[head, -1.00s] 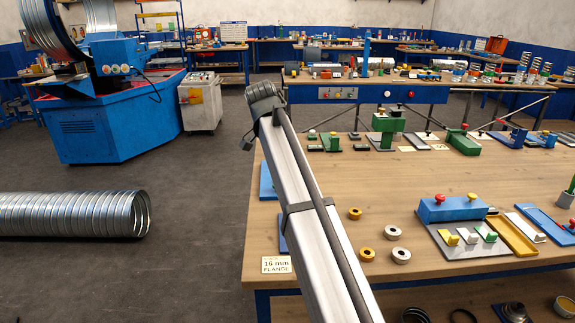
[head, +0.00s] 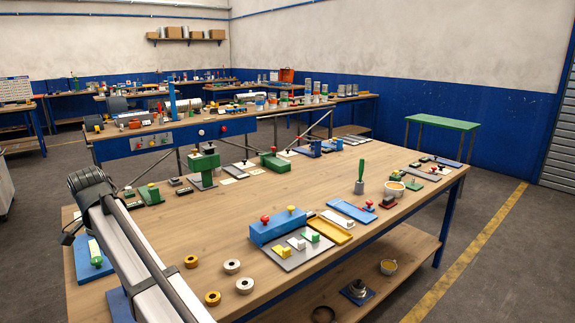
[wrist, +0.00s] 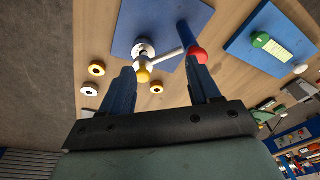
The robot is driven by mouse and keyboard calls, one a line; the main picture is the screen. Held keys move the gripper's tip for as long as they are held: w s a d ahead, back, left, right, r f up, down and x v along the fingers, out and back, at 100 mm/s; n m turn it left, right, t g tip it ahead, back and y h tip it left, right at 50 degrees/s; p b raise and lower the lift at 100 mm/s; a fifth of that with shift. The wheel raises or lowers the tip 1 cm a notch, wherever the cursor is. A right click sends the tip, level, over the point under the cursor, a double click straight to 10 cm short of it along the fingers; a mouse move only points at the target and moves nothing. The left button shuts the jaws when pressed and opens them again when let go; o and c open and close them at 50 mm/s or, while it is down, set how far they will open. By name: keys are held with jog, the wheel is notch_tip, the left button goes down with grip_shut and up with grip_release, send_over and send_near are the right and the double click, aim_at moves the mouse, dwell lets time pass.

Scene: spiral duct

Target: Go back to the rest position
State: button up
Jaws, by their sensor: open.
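My gripper (wrist: 157,50) shows in the wrist view with its two blue fingers spread and nothing held between them. Beyond the fingers is a blue plate (wrist: 128,35) bearing a fixture with a white round part (wrist: 143,48), a yellow knob (wrist: 143,75) and a pale bar (wrist: 170,53). A red knob (wrist: 197,56) shows at the right finger; I cannot tell whether they touch. In the head view my arm crosses the lower left above the wooden workbench (head: 200,235). The gripper itself is hidden there.
Yellow and silver rings (head: 191,262) lie on the bench near my arm. A blue block with knobs (head: 277,227) stands at mid bench, and a green press (head: 203,168) behind it. A second plate with a green part (wrist: 270,45) shows right in the wrist view.

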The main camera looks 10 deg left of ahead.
jog(key=s+d+f+m+g+y, duration=0.25)
jog(key=d+f+m+g, duration=0.25)
jog(key=d+f, duration=0.5)
jog(key=s+d+f+m+g+y, duration=0.25)
jog(key=d+f+m+g, duration=0.35)
jog(key=d, duration=0.8)
jog(key=d+f+n+t, duration=0.1)
jog(key=d+f, duration=0.5)
jog(key=f, duration=0.3)
jog(key=s+d+f+n+t, duration=0.1)
jog(key=d+f, duration=0.5)
jog(key=f, duration=0.3)
jog(key=d+f+n, duration=0.2)
jog(key=d+f, duration=0.4)
jog(key=f, duration=0.3)
jog(key=s+d+f+n+h, duration=0.3)
jog(key=s+d+f, duration=0.7)
jog(key=d+f, duration=0.4)
jog(key=s+d+f+n+h, duration=0.1)
jog(key=s+d+f+n, duration=0.2)
jog(key=s, duration=0.4)
jog(key=s+d+f+n+h, duration=0.1)
jog(key=s+d+f+n, duration=0.1)
jog(key=s+d+f, duration=0.2)
jog(key=s+d, duration=0.3)
jog(key=shift+s+d+f+n, duration=0.15)
jog(key=shift+d+f+n, duration=0.05)
jog(key=shift+f+n, duration=0.2)
